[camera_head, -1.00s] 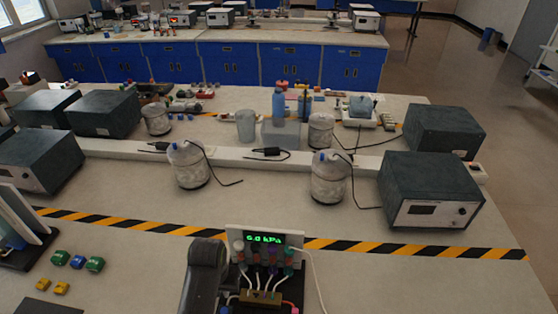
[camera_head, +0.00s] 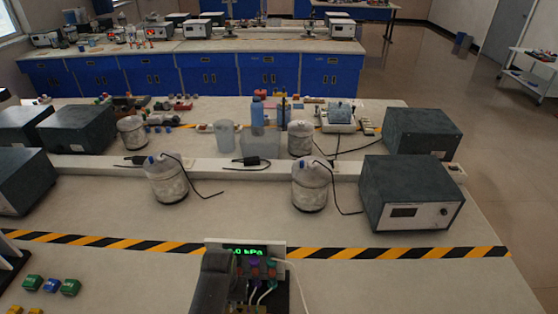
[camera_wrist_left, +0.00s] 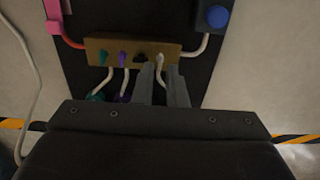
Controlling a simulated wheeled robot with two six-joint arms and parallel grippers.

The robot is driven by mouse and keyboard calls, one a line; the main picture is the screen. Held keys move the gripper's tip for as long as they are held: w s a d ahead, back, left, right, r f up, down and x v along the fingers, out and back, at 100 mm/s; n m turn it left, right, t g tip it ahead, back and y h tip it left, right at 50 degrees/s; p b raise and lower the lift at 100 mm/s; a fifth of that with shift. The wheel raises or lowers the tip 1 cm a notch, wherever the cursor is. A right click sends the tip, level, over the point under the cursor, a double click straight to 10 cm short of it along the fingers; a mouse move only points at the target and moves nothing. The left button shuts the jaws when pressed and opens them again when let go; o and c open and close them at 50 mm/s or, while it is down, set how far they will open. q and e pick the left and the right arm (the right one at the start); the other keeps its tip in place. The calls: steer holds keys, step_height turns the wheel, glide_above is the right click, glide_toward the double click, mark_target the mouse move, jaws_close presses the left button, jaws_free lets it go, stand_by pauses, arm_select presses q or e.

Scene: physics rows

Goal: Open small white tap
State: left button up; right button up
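The brown manifold block (camera_wrist_left: 130,52) on a dark board carries small green, purple, black and white taps. The small white tap (camera_wrist_left: 160,58) is at its right part in the left wrist view, with a white tube curving below it. My left gripper (camera_wrist_left: 161,84) is open, its two grey fingers on either side of the white tube, close to the white tap; contact is unclear. In the head view my dark left arm (camera_head: 213,280) covers part of the pressure panel (camera_head: 276,247), and the white tap cannot be made out there.
A blue knob (camera_wrist_left: 217,16) and a pink part (camera_wrist_left: 52,10) flank the manifold. A striped tape line (camera_head: 400,253) crosses the bench beyond the panel. Glass bottles (camera_head: 310,186) and a dark instrument box (camera_head: 412,190) stand farther back. Coloured blocks (camera_head: 51,286) lie to the left.

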arm_select(q)
steer(key=shift+f, duration=0.45)
steer(key=shift+f, duration=0.2)
steer(key=shift+r+p, duration=0.3)
steer(key=shift+p, duration=0.25)
stand_by(0.6)
jaws_close()
